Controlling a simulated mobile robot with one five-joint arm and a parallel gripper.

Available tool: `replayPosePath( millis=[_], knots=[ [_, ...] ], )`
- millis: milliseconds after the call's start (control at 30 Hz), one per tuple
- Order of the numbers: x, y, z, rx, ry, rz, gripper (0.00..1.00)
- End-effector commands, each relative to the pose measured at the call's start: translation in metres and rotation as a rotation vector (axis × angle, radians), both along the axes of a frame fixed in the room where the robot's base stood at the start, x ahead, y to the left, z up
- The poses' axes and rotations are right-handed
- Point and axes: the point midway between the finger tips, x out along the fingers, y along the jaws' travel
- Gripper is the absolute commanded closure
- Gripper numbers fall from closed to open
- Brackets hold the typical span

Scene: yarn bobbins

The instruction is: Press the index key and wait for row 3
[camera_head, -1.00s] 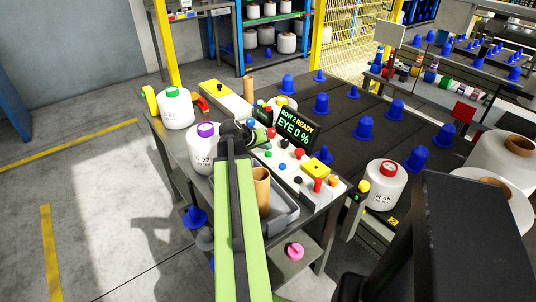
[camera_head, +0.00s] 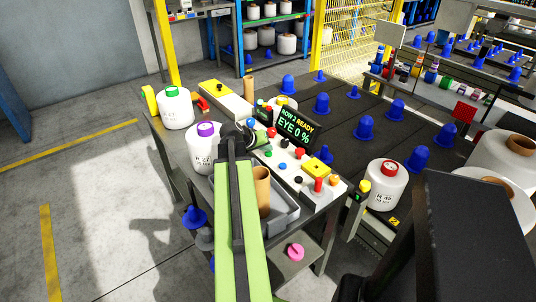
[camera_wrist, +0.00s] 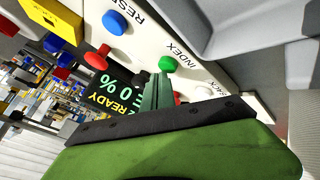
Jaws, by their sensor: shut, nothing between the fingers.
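The green index key (camera_wrist: 168,64) sits on the pale control panel (camera_wrist: 140,45) beside the printed word INDEX, upside down in the wrist view. My gripper (camera_wrist: 156,92) is shut and empty, its fingertips close to the green key; I cannot tell whether they touch it. In the head view my gripper (camera_head: 250,136) is over the panel's left end, and my arm hides part of the panel. The display (camera_head: 296,126) reads "ROW 2 READY" and "EYE 0 %". It also shows upside down in the wrist view (camera_wrist: 118,92), partly covered by my gripper.
A blue key (camera_wrist: 115,22) and a red key (camera_wrist: 97,60) are near the index key. White bobbins (camera_head: 201,150) stand left of the panel. A grey tray (camera_head: 284,217) with a brown tube (camera_head: 262,190) is in front. A dark table with blue pegs (camera_head: 365,128) lies behind.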

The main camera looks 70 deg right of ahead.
Motion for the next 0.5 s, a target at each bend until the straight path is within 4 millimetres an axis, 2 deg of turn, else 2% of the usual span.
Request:
replayPosePath(
  millis=[500],
  knots=[
    [-0.0003,-0.0001,-0.0071,0.0,0.0,0.0,1.0]
  ],
)
